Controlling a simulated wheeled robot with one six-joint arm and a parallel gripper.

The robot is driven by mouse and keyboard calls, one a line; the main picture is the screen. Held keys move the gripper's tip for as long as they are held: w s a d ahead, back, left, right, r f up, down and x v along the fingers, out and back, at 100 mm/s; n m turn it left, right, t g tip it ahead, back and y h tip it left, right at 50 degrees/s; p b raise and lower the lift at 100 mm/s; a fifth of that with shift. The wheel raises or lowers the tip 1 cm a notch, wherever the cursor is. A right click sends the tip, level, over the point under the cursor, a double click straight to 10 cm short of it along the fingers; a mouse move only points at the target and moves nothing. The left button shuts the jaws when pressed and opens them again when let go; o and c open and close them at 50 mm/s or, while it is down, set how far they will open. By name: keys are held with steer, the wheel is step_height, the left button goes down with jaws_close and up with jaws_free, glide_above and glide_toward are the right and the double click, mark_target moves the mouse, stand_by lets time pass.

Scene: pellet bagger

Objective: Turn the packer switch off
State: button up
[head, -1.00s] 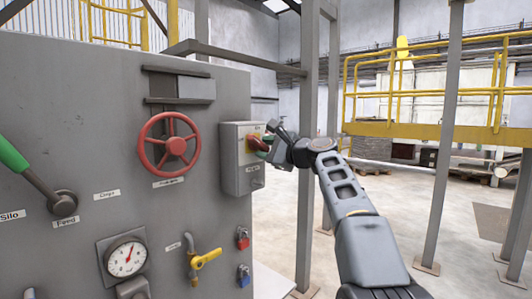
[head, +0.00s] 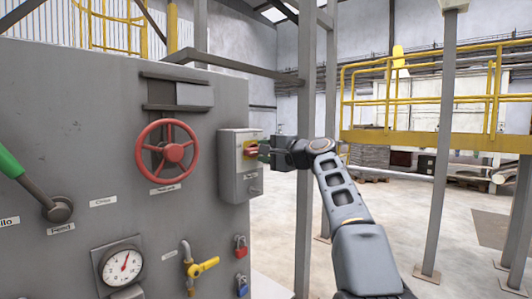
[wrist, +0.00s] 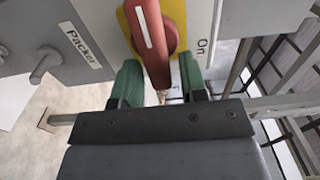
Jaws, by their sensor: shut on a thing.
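The packer switch is a red handle with a white stripe (wrist: 152,40) on a yellow plate (wrist: 181,12). It sits on a grey box (head: 237,180) at the panel's right edge. The handle points down toward my gripper, roughly between the labels. My gripper (wrist: 160,82) has green fingertips on both sides of the handle's end and is shut on it. In the head view my gripper (head: 265,151) reaches the box from the right, mostly hiding the handle.
A grey post (head: 305,200) stands just behind my arm. Open floor lies to the right.

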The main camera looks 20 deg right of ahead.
steer(key=shift+r, duration=0.1)
stand_by(0.3)
steer(key=o, duration=0.6)
steer(key=b+v, duration=0.4)
steer(key=v, duration=0.9)
steer(key=shift+s+d, duration=0.2)
steer(key=shift+s, duration=0.15)
